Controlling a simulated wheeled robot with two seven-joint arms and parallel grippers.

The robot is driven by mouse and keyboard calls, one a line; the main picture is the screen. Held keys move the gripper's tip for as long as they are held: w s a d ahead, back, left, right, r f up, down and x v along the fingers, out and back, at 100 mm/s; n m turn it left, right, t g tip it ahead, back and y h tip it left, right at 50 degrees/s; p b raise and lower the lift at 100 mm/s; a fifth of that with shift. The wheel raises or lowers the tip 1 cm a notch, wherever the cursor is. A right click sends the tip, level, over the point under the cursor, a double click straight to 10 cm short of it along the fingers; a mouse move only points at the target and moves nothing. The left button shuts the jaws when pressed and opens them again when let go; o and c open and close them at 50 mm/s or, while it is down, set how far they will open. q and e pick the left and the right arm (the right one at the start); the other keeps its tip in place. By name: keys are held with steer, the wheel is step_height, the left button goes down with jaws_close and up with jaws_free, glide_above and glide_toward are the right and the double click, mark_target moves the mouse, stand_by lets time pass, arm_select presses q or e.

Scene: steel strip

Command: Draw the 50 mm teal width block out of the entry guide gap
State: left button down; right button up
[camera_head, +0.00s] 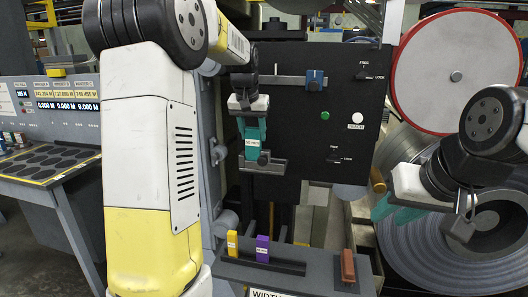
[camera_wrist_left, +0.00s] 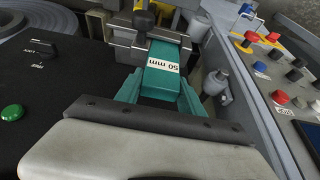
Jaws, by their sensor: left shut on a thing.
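The teal width block (camera_head: 252,147), labelled 50 mm, stands at the grey steel entry guide (camera_head: 268,166) on the black panel. In the left wrist view the block (camera_wrist_left: 163,66) has its far end between the steel guide parts (camera_wrist_left: 124,52). My left gripper (camera_head: 251,130) is shut on the block, with a teal finger along each side; the gripper also shows in the left wrist view (camera_wrist_left: 158,92). How deep the block sits in the gap is hidden. My right gripper (camera_head: 392,210) is apart at the right, with teal fingers; its opening is unclear.
A rack (camera_head: 290,272) below holds a yellow block (camera_head: 232,244), a purple block (camera_head: 262,248) and a red-brown block (camera_head: 348,266). The black panel (camera_head: 310,140) carries knobs and a green button (camera_head: 325,115). A large steel coil (camera_head: 430,240) stands at right.

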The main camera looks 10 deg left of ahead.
arm_select(q)
steer(key=shift+r, duration=3.4)
